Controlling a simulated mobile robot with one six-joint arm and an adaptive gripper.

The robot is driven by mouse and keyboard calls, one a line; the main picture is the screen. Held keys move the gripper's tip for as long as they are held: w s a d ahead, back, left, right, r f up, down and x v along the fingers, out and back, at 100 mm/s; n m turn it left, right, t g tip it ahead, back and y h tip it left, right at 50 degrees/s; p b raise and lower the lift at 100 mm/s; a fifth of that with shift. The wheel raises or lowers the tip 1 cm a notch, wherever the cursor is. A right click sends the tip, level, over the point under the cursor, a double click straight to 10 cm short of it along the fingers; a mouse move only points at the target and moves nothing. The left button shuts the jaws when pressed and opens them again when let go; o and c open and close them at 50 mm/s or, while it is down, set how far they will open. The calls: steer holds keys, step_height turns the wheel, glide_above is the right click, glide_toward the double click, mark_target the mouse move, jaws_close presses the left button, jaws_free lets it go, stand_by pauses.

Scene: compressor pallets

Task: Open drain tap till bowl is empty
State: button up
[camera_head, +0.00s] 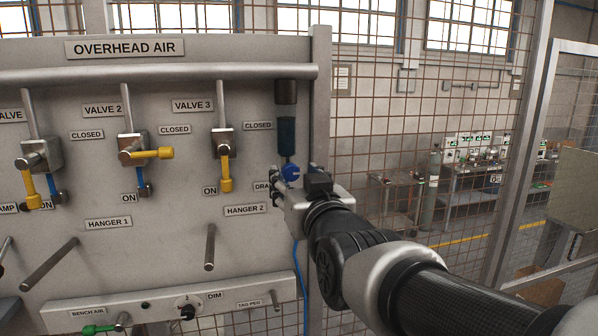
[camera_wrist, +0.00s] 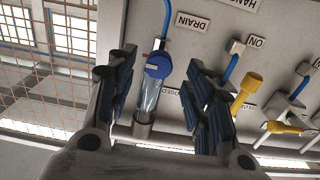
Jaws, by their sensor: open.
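My gripper (camera_head: 281,187) is at the tap, beside the partly covered DRAIN label. The wrist view is upside down. The gripper is open and holds nothing.
The Valve 3 handle (camera_head: 226,173) points down towards ON; the Valve 2 handle (camera_head: 153,153) lies sideways. A hanger peg (camera_head: 210,247) sticks out left of my gripper. A blue hose (camera_head: 299,265) hangs below the tap. A mesh fence (camera_head: 375,120) stands behind the panel's right edge.

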mark_target(292, 175)
steer(key=shift+x, duration=1.65)
steer(key=shift+d, duration=0.1)
steer(key=shift+c, duration=0.6)
steer(key=c, duration=1)
